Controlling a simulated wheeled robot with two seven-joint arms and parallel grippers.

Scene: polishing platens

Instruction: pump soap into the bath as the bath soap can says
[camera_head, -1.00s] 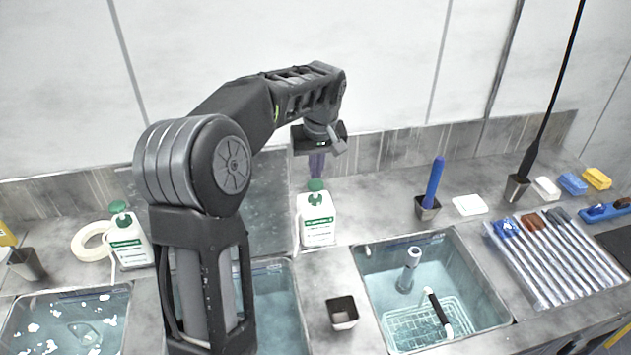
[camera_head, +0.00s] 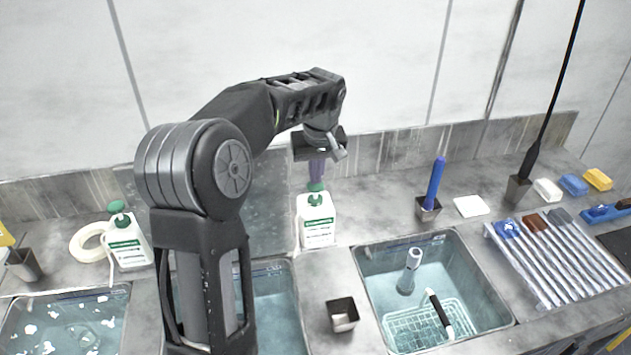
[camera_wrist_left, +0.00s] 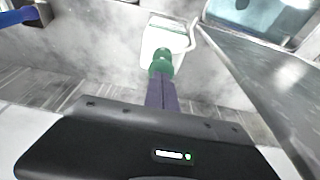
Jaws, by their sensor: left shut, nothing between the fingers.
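A white can with a green label and green pump head (camera_head: 317,217) stands upright on the counter behind the middle and right baths. My left gripper (camera_head: 317,170) is shut and points down, its purple fingertips at the top of the green pump head. They appear to touch it. The left wrist view shows the purple fingers (camera_wrist_left: 161,92) over the green pump head (camera_wrist_left: 161,62). A second white can with a green pump (camera_head: 128,243) stands farther left. The middle bath (camera_head: 275,305) is partly hidden by my left arm. My right gripper is not in view.
The right bath (camera_head: 478,270) holds a wire basket and a grey cylinder. The left bath (camera_head: 65,318) has white foam patches. A small square cup (camera_head: 342,314) stands between the middle and right baths. A blue-handled tool (camera_head: 436,185) stands in a holder.

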